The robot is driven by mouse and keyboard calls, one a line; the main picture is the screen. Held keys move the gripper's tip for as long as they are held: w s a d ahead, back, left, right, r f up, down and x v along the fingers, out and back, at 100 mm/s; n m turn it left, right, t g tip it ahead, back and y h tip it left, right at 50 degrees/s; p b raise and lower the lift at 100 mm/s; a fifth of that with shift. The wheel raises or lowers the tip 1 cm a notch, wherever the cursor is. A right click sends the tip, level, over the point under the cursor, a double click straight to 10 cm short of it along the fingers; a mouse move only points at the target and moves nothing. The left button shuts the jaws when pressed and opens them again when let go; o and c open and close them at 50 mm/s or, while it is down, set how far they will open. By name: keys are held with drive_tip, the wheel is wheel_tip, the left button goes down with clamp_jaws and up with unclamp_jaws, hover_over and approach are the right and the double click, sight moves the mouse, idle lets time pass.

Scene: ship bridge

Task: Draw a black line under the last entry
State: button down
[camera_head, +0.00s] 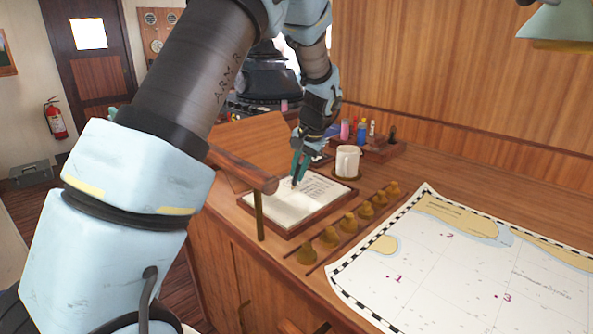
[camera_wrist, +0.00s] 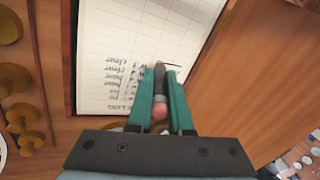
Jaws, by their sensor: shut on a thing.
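An open logbook (camera_head: 290,208) lies on a wooden tray on the counter. Its page also shows in the wrist view (camera_wrist: 125,40), ruled, with handwritten entries upside down near the lower part. My gripper (camera_head: 300,166) is over the book's far part. In the wrist view my gripper's green fingers (camera_wrist: 159,95) are shut on a dark pen (camera_wrist: 160,80) with a pinkish end towards the camera. The pen's tip is at the page just beyond the row of entries. A short dark line (camera_wrist: 173,65) shows right of the tip. The fingers hide part of the writing.
A white mug (camera_head: 347,161) stands close behind the book. Several brass weights (camera_head: 349,222) stand in a row along the book's right side. A chart (camera_head: 460,275) covers the right counter. A wooden rail (camera_head: 242,169) is at the near left. Bottles (camera_head: 361,131) stand behind.

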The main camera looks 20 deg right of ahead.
drive_tip(key=shift+s, duration=0.15)
drive_tip(key=shift+s+d, duration=0.25)
drive_tip(key=shift+s, duration=0.1)
drive_tip(key=shift+s, duration=0.1)
idle(0.4)
drive_tip(key=shift+s+d, duration=0.2)
drive_tip(key=shift+s, duration=0.2)
drive_tip(key=shift+s+d, duration=0.1)
drive_tip(key=shift+s+d, duration=0.25)
drive_tip(key=shift+s, duration=0.15)
drive_tip(key=shift+s, duration=0.15)
idle(0.4)
drive_tip(key=shift+s+d+b, duration=0.2)
drive_tip(key=shift+s+b, duration=0.1)
drive_tip(key=shift+s, duration=0.05)
drive_tip(key=shift+s+d, duration=0.1)
drive_tip(key=shift+s, duration=0.05)
